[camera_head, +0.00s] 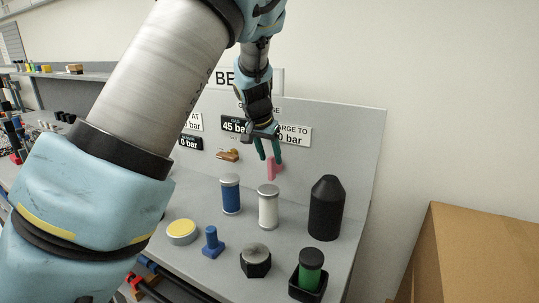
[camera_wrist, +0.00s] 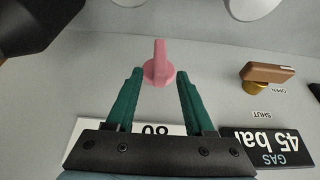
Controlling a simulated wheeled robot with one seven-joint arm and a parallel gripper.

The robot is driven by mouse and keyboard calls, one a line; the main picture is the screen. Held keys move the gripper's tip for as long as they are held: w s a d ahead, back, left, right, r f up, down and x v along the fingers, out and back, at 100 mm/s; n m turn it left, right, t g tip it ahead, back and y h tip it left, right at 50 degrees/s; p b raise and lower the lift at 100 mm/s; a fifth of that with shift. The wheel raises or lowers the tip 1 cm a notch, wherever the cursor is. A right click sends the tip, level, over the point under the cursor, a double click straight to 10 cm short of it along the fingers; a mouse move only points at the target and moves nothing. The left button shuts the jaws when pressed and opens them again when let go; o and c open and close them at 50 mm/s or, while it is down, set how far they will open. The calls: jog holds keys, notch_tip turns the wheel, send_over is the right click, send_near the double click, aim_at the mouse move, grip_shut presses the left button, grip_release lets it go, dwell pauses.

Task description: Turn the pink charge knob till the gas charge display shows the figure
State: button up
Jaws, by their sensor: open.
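The pink charge knob (camera_head: 274,168) is on the upright grey panel, just beyond my gripper's tips in the head view. In the wrist view the pink knob (camera_wrist: 158,65) has a raised bar and lies ahead of and between the fingertips, with clear space on both sides. My gripper (camera_head: 269,157) is open and empty; its green fingers (camera_wrist: 157,80) do not appear to touch the knob.
A brass valve with a brown handle (camera_head: 228,155), marked open and shut, is left of the knob. Below stand a blue cylinder (camera_head: 231,194), a white cylinder (camera_head: 268,207) and a black bottle (camera_head: 326,208). A cardboard box (camera_head: 470,250) is at right.

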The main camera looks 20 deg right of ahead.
grip_shut()
jog(key=shift+w+a+b, duration=0.1)
jog(key=shift+w+b, duration=0.05)
jog(key=shift+b, duration=0.4)
dwell(0.7)
jog(key=shift+w+a+f+n+g+h+b, duration=0.55)
jog(key=shift+g+h+b, duration=1)
jog(key=shift+b, duration=0.9)
jog(key=shift+w+a+f+n+g+h+b, duration=0.55)
jog(key=shift+g+h+b, duration=0.95)
jog(key=shift+b, duration=0.9)
jog(key=shift+w+a+f+n+g+h+b, duration=0.4)
jog(key=shift+w+f+g+h+b, duration=0.3)
jog(key=shift+g+h+b, duration=1.3)
jog(key=shift+f+t+y+b, duration=0.1)
jog(key=shift+t+y+b, duration=0.35)
grip_release()
jog(key=shift+s+d, duration=0.1)
